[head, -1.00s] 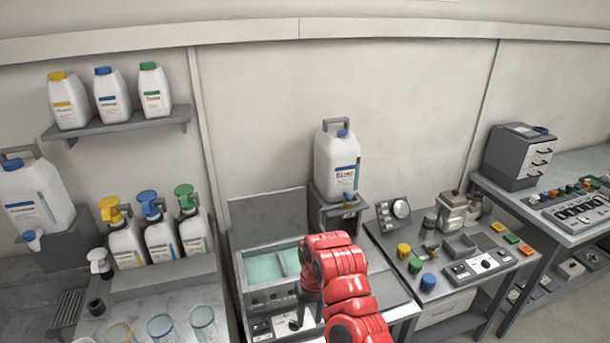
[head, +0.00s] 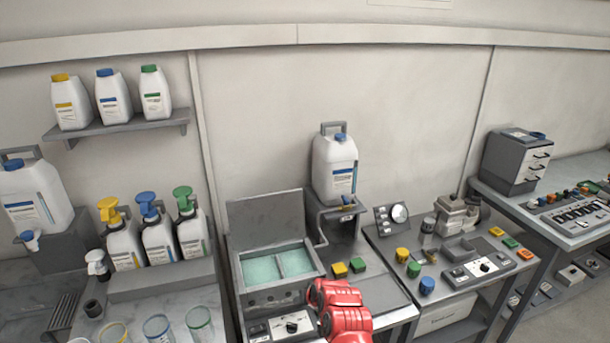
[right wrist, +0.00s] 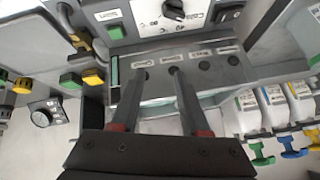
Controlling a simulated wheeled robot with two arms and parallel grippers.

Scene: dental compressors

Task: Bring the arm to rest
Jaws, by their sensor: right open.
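My right arm (head: 343,312) is red and comes in from the bottom of the head view, in front of the machine with the open-lidded basin (head: 240,272). Its gripper fingertips are hidden in the head view. In the right wrist view my right gripper (right wrist: 158,72) has its two dark fingers apart, with nothing between them. The fingers lie across the view of the machine's grey front strip with round holes (right wrist: 190,68); I cannot tell whether they touch it. My left gripper is not in view.
A control panel with a black knob (head: 292,326) is just left of my arm. Yellow (head: 339,269) and green (head: 358,264) blocks sit behind it. A white jug (head: 335,165) stands on a raised stand. Pump bottles (head: 158,235) are left, and a bench with knobs (head: 480,268) is right.

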